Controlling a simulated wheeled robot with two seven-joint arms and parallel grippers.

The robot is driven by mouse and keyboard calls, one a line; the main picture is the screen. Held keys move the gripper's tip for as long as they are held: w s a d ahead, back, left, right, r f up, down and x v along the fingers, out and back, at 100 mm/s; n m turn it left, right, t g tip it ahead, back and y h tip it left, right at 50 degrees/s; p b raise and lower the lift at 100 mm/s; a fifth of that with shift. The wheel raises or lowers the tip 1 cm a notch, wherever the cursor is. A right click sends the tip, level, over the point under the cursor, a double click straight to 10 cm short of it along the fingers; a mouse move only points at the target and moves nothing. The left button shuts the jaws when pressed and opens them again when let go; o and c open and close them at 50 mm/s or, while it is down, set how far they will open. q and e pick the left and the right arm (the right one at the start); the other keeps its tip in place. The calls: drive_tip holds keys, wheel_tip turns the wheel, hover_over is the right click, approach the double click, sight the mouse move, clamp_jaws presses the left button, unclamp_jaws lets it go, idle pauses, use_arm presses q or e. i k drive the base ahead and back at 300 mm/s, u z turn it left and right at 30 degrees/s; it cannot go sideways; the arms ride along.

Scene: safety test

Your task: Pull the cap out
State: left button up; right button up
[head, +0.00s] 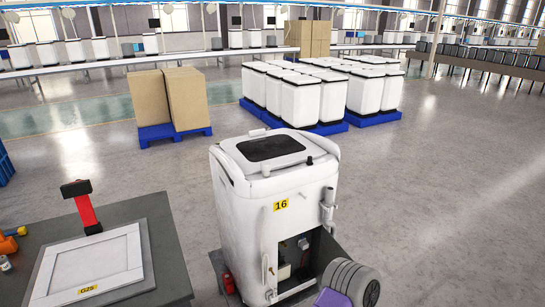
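No cap can be made out for certain. A white machine (258,207) with a yellow label "16" stands upright in the middle, with a dark panel (271,148) set in its top. Its lower front has an open dark bay (305,253) with small parts inside. A white pipe-like fitting (328,209) runs down its right front edge. A grey ribbed round object (350,283) sits at the bottom right in front of the bay, with a purple part beside it; I cannot tell what it is.
A dark grey table (167,262) at the lower left holds a white framed panel (92,262) and a red-and-black tool (84,206). A red cylinder (228,281) stands at the machine's left foot. Boxes (186,98) and white bins (319,100) stand behind; the floor at right is clear.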

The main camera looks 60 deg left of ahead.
sight(266, 165)
drive_tip(key=u, duration=1)
drive_tip(key=i, duration=1.05)
drive_tip(key=u, duration=1.15)
